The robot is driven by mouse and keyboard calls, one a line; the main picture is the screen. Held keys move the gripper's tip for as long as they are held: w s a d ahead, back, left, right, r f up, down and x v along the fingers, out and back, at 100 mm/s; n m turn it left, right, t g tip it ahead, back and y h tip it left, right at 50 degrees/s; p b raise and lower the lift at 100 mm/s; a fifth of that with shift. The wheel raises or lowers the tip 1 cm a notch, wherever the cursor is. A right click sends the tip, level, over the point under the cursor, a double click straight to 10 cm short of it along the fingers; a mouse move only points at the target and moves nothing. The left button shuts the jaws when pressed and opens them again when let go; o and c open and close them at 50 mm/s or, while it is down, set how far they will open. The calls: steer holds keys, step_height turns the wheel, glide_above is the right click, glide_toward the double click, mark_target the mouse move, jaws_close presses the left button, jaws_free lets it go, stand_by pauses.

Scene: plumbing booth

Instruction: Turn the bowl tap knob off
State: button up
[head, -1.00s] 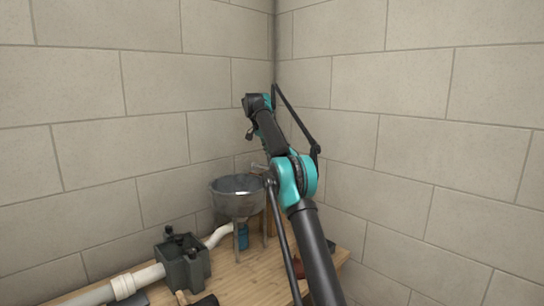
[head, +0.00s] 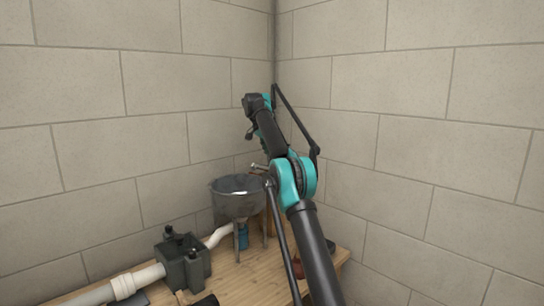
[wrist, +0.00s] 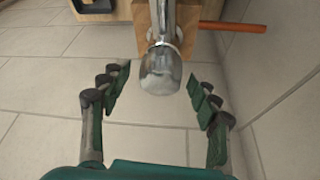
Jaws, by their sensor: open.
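The grey metal bowl (head: 236,203) stands on legs on the wooden bench, left of my arm in the head view. A small metal tap part (head: 258,168) shows above its right rim, partly behind my arm. In the wrist view a shiny chrome cylinder with a rounded end (wrist: 160,72) points towards my gripper (wrist: 157,80). It looks like part of the tap; I cannot tell whether it is the knob. My gripper is open, with one finger on each side of the cylinder and visible gaps between. The bowl is not in the wrist view.
A wooden block (wrist: 145,47) is behind the chrome cylinder, and an orange bar (wrist: 235,27) extends right. A dark grey box (head: 183,268) and white pipe (head: 138,280) lie left on the wooden bench (head: 238,280). Block walls close the corner.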

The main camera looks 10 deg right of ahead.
steer(key=shift+a+r, duration=0.25)
steer(key=shift+r, duration=0.3)
steer(key=s+a, duration=0.5)
steer(key=a, duration=0.6)
steer(key=shift+s, duration=0.1)
